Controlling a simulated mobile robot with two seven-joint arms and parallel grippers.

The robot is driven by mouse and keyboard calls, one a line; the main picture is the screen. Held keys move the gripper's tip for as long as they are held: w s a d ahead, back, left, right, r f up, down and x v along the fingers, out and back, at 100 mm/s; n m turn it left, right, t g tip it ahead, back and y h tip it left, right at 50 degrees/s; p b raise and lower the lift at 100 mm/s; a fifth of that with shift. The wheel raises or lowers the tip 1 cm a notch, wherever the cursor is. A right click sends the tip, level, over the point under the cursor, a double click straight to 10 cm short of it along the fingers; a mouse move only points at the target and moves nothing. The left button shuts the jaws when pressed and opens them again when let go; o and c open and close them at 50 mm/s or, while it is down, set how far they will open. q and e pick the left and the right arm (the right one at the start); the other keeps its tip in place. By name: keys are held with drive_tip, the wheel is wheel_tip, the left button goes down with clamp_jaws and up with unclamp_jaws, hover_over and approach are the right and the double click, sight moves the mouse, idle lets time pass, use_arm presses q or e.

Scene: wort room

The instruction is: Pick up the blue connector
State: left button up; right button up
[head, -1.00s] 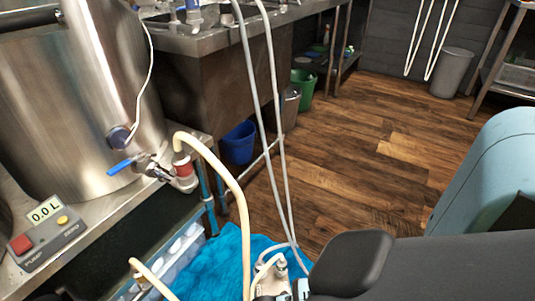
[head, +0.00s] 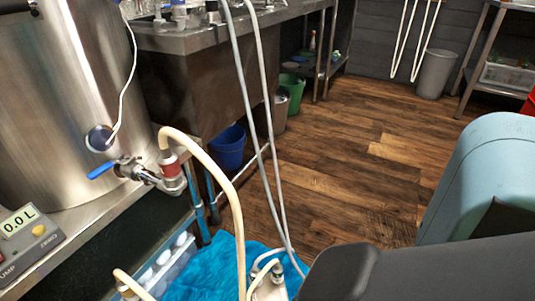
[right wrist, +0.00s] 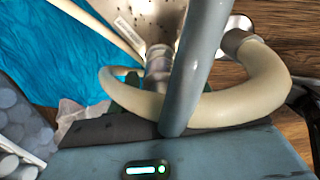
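I cannot make out a blue connector in either view. A cream hose (head: 222,185) runs from a red-collared fitting (head: 170,168) on the kettle tap down to the blue cloth (head: 215,262). Its lower end and a metal pump-like part (head: 268,286) sit at the bottom edge, beside my dark right arm. In the right wrist view my right gripper's body (right wrist: 200,155) fills the bottom, with a lit green light. A curved cream hose (right wrist: 262,92), a grey hose (right wrist: 195,70) and a metal fitting (right wrist: 157,68) lie just beyond it. Its fingertips are not clear. My left gripper is out of view.
The steel kettle (head: 65,110) with its blue-handled tap (head: 103,169) stands at left, near a 0.0 L meter box (head: 30,238). Grey hoses (head: 245,110) hang in mid-view. A blue bucket (head: 228,147) stands under the sink bench. The wooden floor (head: 350,180) is largely clear.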

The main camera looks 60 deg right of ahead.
drive_tip(key=c, duration=0.5)
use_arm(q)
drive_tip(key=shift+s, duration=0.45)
use_arm(e)
drive_tip(key=c, duration=0.4)
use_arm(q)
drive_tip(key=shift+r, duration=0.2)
use_arm(e)
drive_tip(key=shift+r, duration=0.2)
